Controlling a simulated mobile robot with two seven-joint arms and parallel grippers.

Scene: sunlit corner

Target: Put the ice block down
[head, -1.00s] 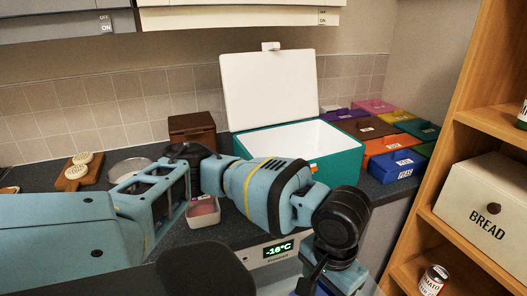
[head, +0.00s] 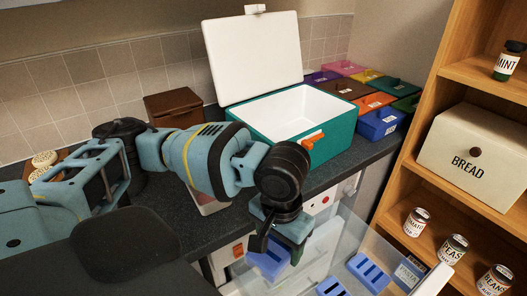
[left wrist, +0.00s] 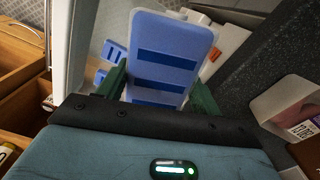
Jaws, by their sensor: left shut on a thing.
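My left gripper (head: 272,246) is shut on a blue ice block (head: 266,265) with darker blue bars. In the left wrist view the ice block (left wrist: 168,58) fills the space between the green fingers (left wrist: 160,90). The gripper points down over the open clear-sided freezer drawer (head: 325,250). I cannot tell whether the block touches anything below. Other blue blocks lie in the drawer, one at the right (head: 369,272) and one at the front (head: 330,287). My right gripper is not in view.
A teal cool box (head: 333,140) stands on the dark counter (head: 220,228) with its white lid (head: 252,60) open. At the right, a wooden shelf holds a bread bin (head: 475,155) and several cans (head: 453,248).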

